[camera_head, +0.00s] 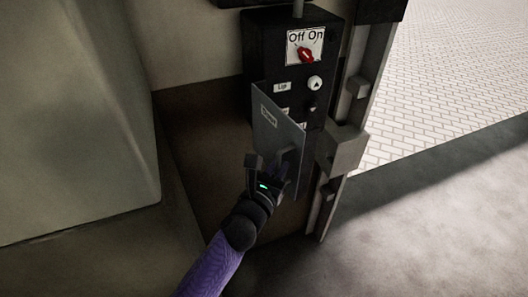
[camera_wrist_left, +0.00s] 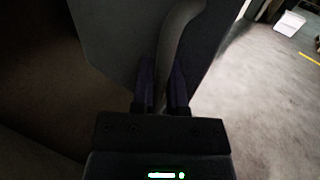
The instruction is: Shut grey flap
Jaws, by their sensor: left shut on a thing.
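The grey flap (camera_head: 276,125) is a flat panel with a small label near its top, hinged on the black control box (camera_head: 262,62). It stands out at an angle from the box, so it is partly open. My left gripper (camera_head: 275,172) is at the flap's lower part. In the left wrist view the gripper (camera_wrist_left: 162,88) is shut on the flap's curved handle (camera_wrist_left: 176,45), with the flap's dark face (camera_wrist_left: 112,35) behind it. The flap hides part of the box's lower front. My right gripper is not in view.
The box carries a red Off/On switch (camera_head: 306,55) and a round up button (camera_head: 315,83). A metal post with brackets (camera_head: 343,150) stands just right of the flap. A large pale housing (camera_head: 75,110) fills the left. Open floor (camera_head: 430,215) lies at the right.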

